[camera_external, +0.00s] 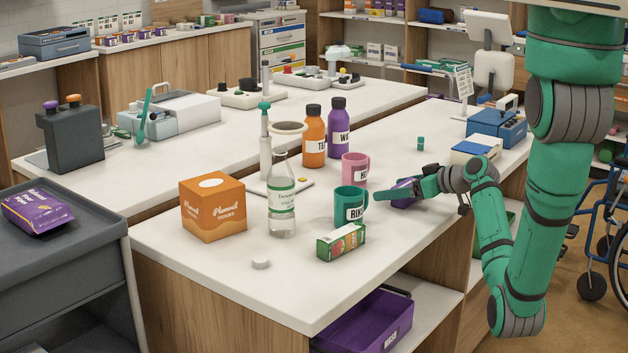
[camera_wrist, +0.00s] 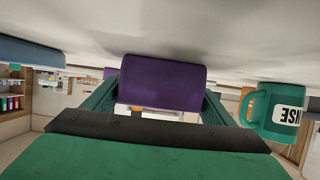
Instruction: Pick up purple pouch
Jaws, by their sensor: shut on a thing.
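A purple pouch with white lettering (camera_external: 38,208) lies flat on the grey cart at the far left, well away from my gripper. My gripper (camera_external: 404,192) is low over the white counter, right of the green mug. It is shut on a purple block-shaped object (camera_external: 405,200), mostly hidden by the fingers in the external view. In the wrist view, which is upside down, this purple object (camera_wrist: 162,82) fills the space between the fingers and shows no lettering. I cannot tell whether it touches the counter.
The green mug (camera_external: 350,205) stands close beside my gripper, with a pink mug (camera_external: 354,169) behind it. A small green carton (camera_external: 341,242), a clear bottle (camera_external: 282,200) and an orange tissue box (camera_external: 213,208) stand farther left. The counter's front right (camera_external: 408,240) is clear.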

